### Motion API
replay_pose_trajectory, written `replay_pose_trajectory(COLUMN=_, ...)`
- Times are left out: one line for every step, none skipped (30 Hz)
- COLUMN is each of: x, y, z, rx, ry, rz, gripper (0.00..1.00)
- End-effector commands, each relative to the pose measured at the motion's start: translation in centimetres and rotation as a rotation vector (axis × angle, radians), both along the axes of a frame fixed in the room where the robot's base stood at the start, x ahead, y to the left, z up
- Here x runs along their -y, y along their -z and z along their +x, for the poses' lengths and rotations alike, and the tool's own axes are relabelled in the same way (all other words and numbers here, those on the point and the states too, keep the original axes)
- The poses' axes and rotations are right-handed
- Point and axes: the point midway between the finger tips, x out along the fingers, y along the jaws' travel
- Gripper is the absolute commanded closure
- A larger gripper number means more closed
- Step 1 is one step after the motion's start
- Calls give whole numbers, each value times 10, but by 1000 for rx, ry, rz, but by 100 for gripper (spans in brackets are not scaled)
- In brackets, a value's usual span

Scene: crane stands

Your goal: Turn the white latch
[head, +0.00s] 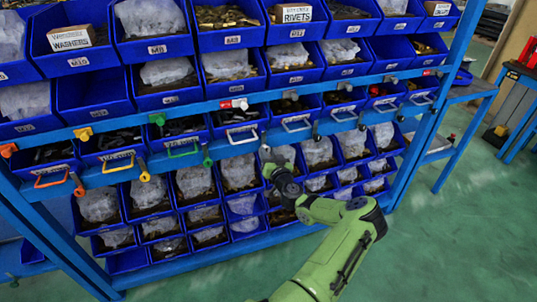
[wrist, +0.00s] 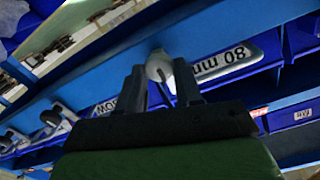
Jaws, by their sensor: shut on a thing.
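The white latch (wrist: 159,66) shows as a rounded white knob on the blue rail in the wrist view. It sits between the tips of my gripper (wrist: 162,80), which is shut on it. In the head view my gripper (head: 268,158) is at the lower blue rail, below a drawer with a white handle (head: 242,135). The latch is hidden there behind my gripper. How far the latch is turned is hard to tell.
Other latches hang along the same rail: an orange-red one (head: 78,186), a yellow one (head: 144,170) and a green one (head: 207,157). Blue bins (head: 238,172) with bagged parts fill the rack above and below. The green floor (head: 450,230) on the right is clear.

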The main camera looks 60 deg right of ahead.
Motion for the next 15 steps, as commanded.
replay_pose_trajectory(x=0, y=0, z=0, rx=8, ry=1, rz=10, gripper=96)
replay_pose_trajectory(x=0, y=1, z=0, rx=16, ry=0, rz=19, gripper=96)
replay_pose_trajectory(x=0, y=1, z=0, rx=30, ry=0, rz=33, gripper=96)
replay_pose_trajectory(x=0, y=0, z=0, rx=41, ry=1, rz=43, gripper=96)
replay_pose_trajectory(x=0, y=0, z=0, rx=54, ry=0, rz=55, gripper=96)
replay_pose_trajectory(x=0, y=0, z=0, rx=72, ry=1, rz=74, gripper=96)
replay_pose_trajectory(x=0, y=0, z=0, rx=87, ry=1, rz=89, gripper=96)
replay_pose_trajectory(x=1, y=0, z=0, rx=102, ry=1, rz=104, gripper=96)
replay_pose_trajectory(x=1, y=0, z=-1, rx=126, ry=1, rz=128, gripper=96)
replay_pose_trajectory(x=1, y=0, z=-1, rx=145, ry=1, rz=146, gripper=96)
replay_pose_trajectory(x=1, y=0, z=0, rx=164, ry=1, rz=166, gripper=96)
replay_pose_trajectory(x=1, y=0, z=0, rx=188, ry=0, rz=191, gripper=96)
replay_pose_trajectory(x=1, y=0, z=0, rx=209, ry=0, rz=211, gripper=96)
replay_pose_trajectory(x=1, y=0, z=0, rx=229, ry=0, rz=230, gripper=96)
replay_pose_trajectory(x=1, y=0, z=-1, rx=256, ry=0, rz=259, gripper=96)
